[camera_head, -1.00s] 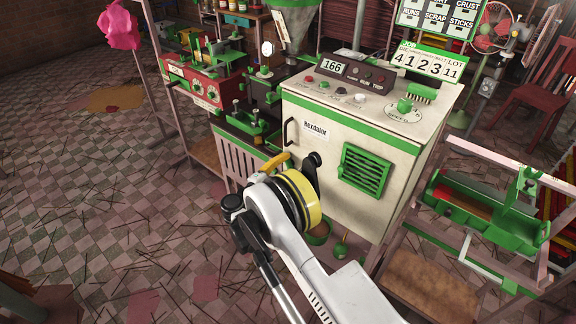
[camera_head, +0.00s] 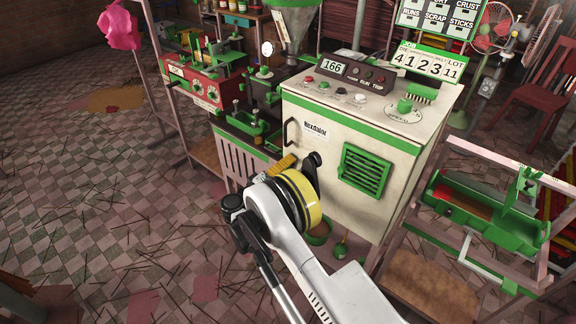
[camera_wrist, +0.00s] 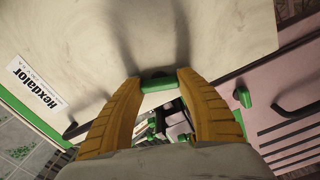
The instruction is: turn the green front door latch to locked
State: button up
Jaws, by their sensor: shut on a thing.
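The green latch (camera_wrist: 158,83) shows in the wrist view on the lower part of the cream front door (camera_wrist: 215,35). My gripper (camera_wrist: 160,80) has its two yellow ridged fingers on either side of the latch, shut on it. In the head view, the front door (camera_head: 335,205) carries a "Hexdalor" label and a green vent. One yellow finger of my gripper (camera_head: 283,165) shows at the door's lower left. My wrist hides the latch there, and I cannot tell which marked position it points to.
A black door handle (camera_head: 289,132) stands out at the door's left edge. The green louvred vent (camera_head: 364,170) is right of my wrist. A red machine (camera_head: 195,88) stands left, and a frame with a green trough (camera_head: 480,208) stands right. Tiled floor at left is littered with sticks.

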dwell(0.4)
jog(key=o, duration=1.2)
jog(key=v, duration=1.2)
